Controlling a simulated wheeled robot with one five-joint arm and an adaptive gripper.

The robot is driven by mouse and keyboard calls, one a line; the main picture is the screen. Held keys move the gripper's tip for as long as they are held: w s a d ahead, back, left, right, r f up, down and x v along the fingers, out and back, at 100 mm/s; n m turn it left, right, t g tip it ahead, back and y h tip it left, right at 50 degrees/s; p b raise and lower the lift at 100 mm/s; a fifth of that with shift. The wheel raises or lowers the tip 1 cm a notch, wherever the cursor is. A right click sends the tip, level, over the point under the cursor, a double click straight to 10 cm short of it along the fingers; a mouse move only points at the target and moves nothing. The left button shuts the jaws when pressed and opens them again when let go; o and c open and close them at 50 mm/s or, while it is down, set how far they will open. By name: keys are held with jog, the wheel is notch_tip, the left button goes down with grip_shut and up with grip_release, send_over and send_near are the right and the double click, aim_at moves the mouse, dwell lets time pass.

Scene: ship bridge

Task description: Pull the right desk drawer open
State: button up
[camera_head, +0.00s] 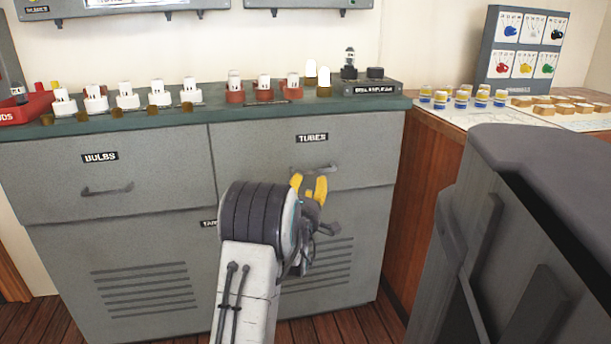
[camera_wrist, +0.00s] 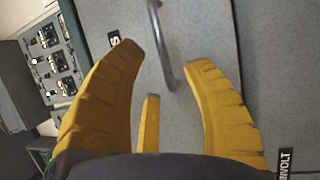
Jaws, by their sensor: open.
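The right desk drawer (camera_head: 258,152), labelled TUBES, is grey and looks flush with the desk front. Its grey bar handle (camera_head: 332,168) shows only in part, behind my gripper. My gripper (camera_head: 309,186) with its yellow fingers is in front of this drawer at about handle height. In the wrist view, the fingers (camera_wrist: 165,56) are open, and the lower end of the handle bar (camera_wrist: 160,40) appears between the fingertips. I cannot tell how much depth lies between them, and no grip on the bar shows.
The left drawer (camera_head: 60,184), labelled BULBS, is also shut. Vented cabinet doors (camera_head: 150,255) are below. The green desktop (camera_head: 215,112) carries white bulbs and tubes on bases. A wooden counter (camera_head: 424,128) stands right, and a dark grey block (camera_head: 540,190) fills the right foreground.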

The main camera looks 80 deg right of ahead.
aim_at(313, 171)
jog(key=d+b, duration=0.3)
jog(key=d, duration=0.1)
jog(key=shift+r+b, duration=0.25)
jog(key=shift+b, duration=0.15)
jog(key=shift+d+r, duration=0.2)
jog(key=shift+d, duration=0.2)
jog(key=shift+d+r, duration=0.15)
jog(key=shift+d, duration=0.7)
grip_shut()
